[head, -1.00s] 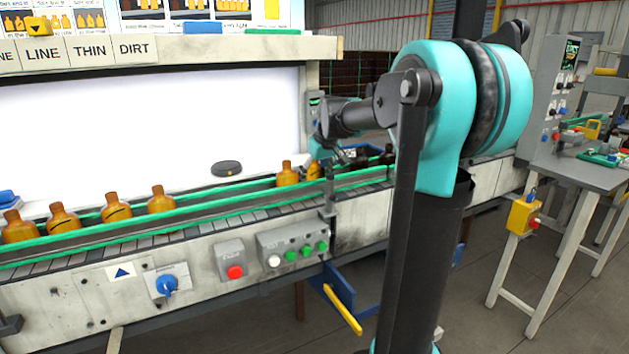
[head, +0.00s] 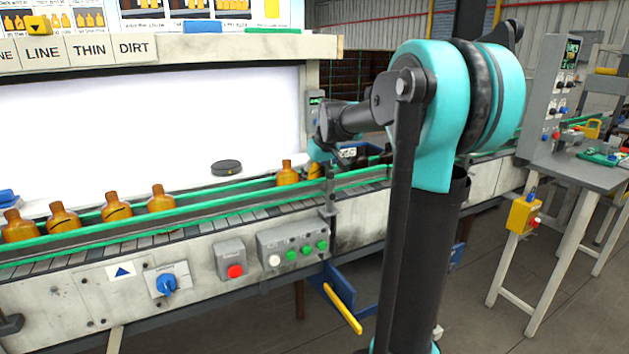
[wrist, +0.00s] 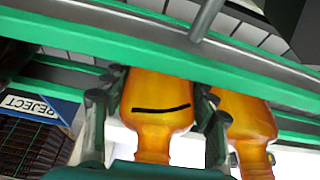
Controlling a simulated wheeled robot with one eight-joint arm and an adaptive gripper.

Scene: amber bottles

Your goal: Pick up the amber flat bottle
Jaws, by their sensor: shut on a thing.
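The amber flat bottle (wrist: 157,105), with a black line across it, is between the two fingers of my gripper (wrist: 160,92) in the wrist view. The fingers close on its sides, and its neck points toward the camera's lower edge. A second amber bottle (wrist: 243,120) stands close beside the right finger. In the head view my gripper (head: 322,152) is at the conveyor, partly hidden by my own arm. The held bottle (head: 314,171) shows only in part there, just right of another amber bottle (head: 287,173). I cannot tell whether it is clear of the belt.
Green guide rails (head: 220,201) run along the conveyor. Several amber bottles (head: 161,199) stand in a row at the left. A dark round disc (head: 226,168) lies behind the rail. A blue bin marked REJECT (wrist: 45,100) is at left in the wrist view.

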